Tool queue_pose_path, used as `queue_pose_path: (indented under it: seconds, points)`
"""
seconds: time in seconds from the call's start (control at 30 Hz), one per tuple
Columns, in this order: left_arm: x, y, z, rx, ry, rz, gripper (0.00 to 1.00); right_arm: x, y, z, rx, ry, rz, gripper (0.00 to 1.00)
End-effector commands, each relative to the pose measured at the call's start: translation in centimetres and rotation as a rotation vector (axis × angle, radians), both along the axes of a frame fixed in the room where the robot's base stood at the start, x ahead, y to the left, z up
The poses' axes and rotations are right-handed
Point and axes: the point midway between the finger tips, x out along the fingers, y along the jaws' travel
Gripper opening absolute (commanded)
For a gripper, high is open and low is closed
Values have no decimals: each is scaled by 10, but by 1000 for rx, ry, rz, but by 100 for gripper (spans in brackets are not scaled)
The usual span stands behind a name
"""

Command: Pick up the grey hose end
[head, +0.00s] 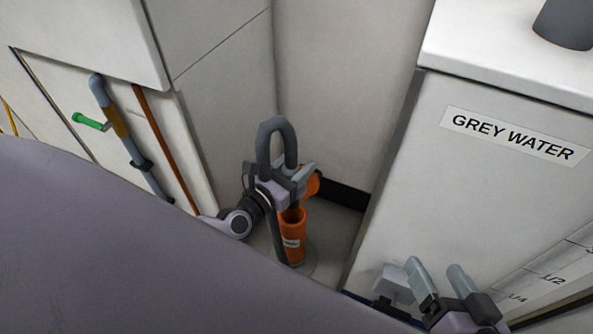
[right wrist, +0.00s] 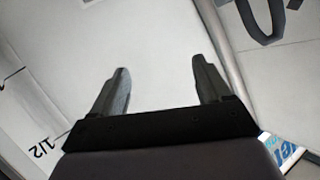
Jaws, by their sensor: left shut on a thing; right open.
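The dark grey hose (head: 276,133) rises in a tight loop above my left gripper (head: 291,181). My left gripper is shut on the hose, and its fingers hide the held part. A lower stretch of the hose runs down beside an orange upright tube (head: 292,240) with a pale label, just below the gripper. I cannot tell whether the hose end touches the tube. Part of a dark loop, likely the hose, shows at the top right in the right wrist view (right wrist: 262,22). My right gripper (head: 441,283) is open and empty in front of the tank; its fingers also show in the right wrist view (right wrist: 161,82).
The white GREY WATER tank (head: 480,190) with level marks fills the right side. A white cabinet (head: 225,95) stands at the left, with a grey-blue pipe (head: 133,150), a green-handled valve (head: 90,122) and a brown pipe (head: 165,145). A narrow floor gap lies between.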

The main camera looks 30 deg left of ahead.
Motion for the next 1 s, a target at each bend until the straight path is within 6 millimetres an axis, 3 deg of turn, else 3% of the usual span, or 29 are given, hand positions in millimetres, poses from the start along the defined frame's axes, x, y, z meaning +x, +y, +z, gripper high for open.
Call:
queue_pose_path:
  seconds: [0.03,0.1,0.4,1.0]
  points:
    - [0,0,19,-3,-4,1,0,-2,-7,6,-38,-1,-13,78]
    - [0,0,32,-3,-3,0,0,-4,-13,7,-79,-3,-27,78]
    - [0,-1,70,-3,-3,1,0,-10,-34,11,-210,-11,-62,78]
    - [0,0,81,0,-3,0,0,-12,-42,9,-262,-17,-73,78]
